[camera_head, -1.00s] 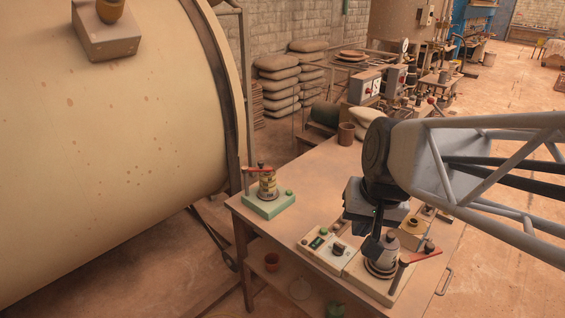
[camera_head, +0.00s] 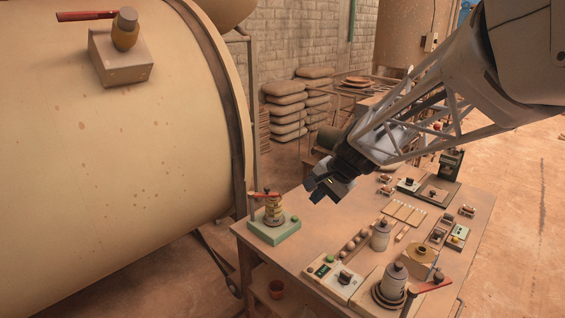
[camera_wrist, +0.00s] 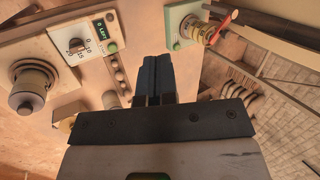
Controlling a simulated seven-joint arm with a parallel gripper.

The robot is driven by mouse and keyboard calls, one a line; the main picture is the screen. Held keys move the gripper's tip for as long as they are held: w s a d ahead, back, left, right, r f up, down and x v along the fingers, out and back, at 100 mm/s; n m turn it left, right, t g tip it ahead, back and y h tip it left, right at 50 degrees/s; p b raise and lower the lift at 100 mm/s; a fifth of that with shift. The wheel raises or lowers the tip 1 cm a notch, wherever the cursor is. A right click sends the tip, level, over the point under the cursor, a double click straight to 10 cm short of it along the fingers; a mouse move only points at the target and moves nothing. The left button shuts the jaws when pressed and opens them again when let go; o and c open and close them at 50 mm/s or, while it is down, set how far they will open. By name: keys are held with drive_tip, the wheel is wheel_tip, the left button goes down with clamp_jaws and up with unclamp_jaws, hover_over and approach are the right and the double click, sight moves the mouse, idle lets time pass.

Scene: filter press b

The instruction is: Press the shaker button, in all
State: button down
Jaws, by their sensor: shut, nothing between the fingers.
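A pale green base (camera_head: 274,231) with a stack of brass sieves (camera_head: 274,211) and a red lever on top stands at the table's left corner. A green button (camera_head: 294,218) sits on its right side; it also shows in the wrist view (camera_wrist: 176,46). A cream control box (camera_head: 334,279) at the table's front edge has a small display, a dial and another green button (camera_head: 330,259). In the wrist view, its display (camera_wrist: 101,28) seems to read "0 LEFT". My gripper (camera_head: 316,194) is shut and empty, above the table to the right of the green base, apart from both buttons.
Another pot (camera_head: 380,236), several small balls and small devices fill the table's middle and right. A large cream drum (camera_head: 120,170) stands left. The tabletop near the green base is bare.

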drive_tip(key=w+a+f+m+y, duration=0.1)
drive_tip(key=w+f+m, duration=0.1)
drive_tip(key=w, duration=0.4)
drive_tip(key=w+a+f+m, duration=0.1)
drive_tip(key=w+f, duration=0.2)
drive_tip(key=w, duration=0.3)
drive_tip(key=m+t+y, duration=0.1)
drive_tip(key=m+t, duration=0.1)
drive_tip(key=m, duration=0.3)
hover_over(295, 218)
wheel_tip(295, 218, down, 9)
drive_tip(key=shift+r, duration=0.15)
drive_tip(key=shift+w+y, duration=0.1)
drive_tip(key=shift+y, duration=0.2)
drive_tip(key=shift+f, duration=4.35)
drive_tip(key=shift+f, duration=0.95)
drive_tip(key=shift+r, duration=0.9)
